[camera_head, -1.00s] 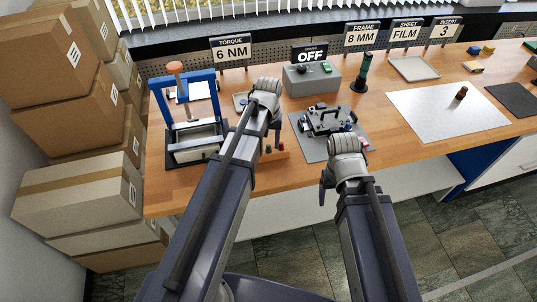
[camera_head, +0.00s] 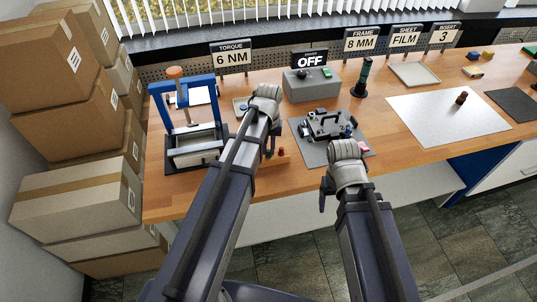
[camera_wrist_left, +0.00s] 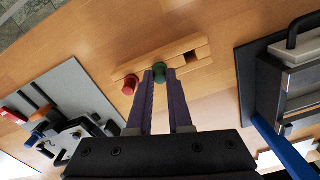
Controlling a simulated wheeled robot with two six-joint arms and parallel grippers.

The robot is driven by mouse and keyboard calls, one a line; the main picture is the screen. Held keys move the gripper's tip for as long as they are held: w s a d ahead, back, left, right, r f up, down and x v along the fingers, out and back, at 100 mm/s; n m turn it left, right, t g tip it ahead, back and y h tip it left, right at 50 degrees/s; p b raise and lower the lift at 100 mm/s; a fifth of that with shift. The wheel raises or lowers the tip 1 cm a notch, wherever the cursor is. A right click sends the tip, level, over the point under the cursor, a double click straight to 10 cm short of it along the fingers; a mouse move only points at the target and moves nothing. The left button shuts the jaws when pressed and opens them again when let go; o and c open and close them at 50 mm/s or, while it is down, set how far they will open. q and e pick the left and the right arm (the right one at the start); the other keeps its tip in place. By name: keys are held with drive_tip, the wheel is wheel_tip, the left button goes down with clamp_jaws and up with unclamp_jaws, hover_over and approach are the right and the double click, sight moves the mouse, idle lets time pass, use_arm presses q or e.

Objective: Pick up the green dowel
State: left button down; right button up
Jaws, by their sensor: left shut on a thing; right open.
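The green dowel (camera_wrist_left: 159,72) shows in the left wrist view between the tips of my left gripper (camera_wrist_left: 160,75), which is shut on it. It is over the wooden rack (camera_wrist_left: 180,62); I cannot tell whether its lower end is still in the hole. A red dowel (camera_wrist_left: 130,85) stands in the same rack beside it, and a square hole at the rack's other end is empty. In the head view my left gripper (camera_head: 267,152) is at the rack, beside the red dowel (camera_head: 281,151), and mostly hides the green one. My right gripper (camera_head: 324,194) is open, in front of the table edge.
A blue-framed press (camera_head: 188,120) stands left of the rack. A grey mat (camera_head: 312,150) with a black fixture (camera_head: 328,124) lies to the right. A grey control box (camera_head: 312,83) is behind. Stacked cartons (camera_head: 75,195) flank the table's left end.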

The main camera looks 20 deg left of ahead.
sight(269, 150)
use_arm(q)
drive_tip(key=shift+r, duration=0.15)
use_arm(e)
drive_tip(key=shift+r, duration=0.1)
use_arm(q)
wheel_tip(269, 150, up, 10)
drive_tip(key=p, duration=1)
use_arm(e)
wheel_tip(269, 150, up, 10)
